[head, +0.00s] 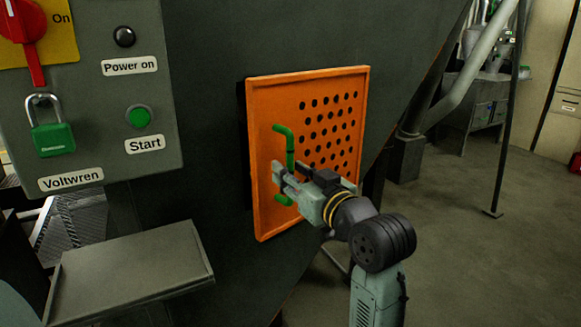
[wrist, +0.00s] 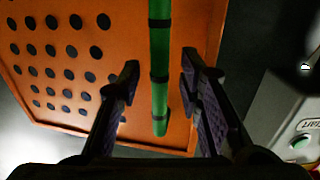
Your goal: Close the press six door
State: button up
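The press door (head: 270,110) is an orange panel with rows of round holes, set on the dark machine wall. A dark gap shows along its left edge in the head view. Its green handle (head: 290,150) is an upright bar on the left part of the door. My gripper (head: 282,180) is at the lower part of this handle. In the wrist view the green handle (wrist: 160,60) runs between the two open fingers of my gripper (wrist: 160,85), with space on both sides. The orange door (wrist: 50,110) fills the left and middle of that view.
A grey control box (head: 80,110) with a red switch, green padlock and green Start button is at the left. A grey metal shelf (head: 130,270) juts out below it. Open floor (head: 490,260) lies to the right, with pipes and machinery behind.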

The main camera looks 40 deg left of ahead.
jog(key=shift+w+a, duration=0.2)
jog(key=shift+a, duration=0.3)
grip_shut()
dwell(0.6)
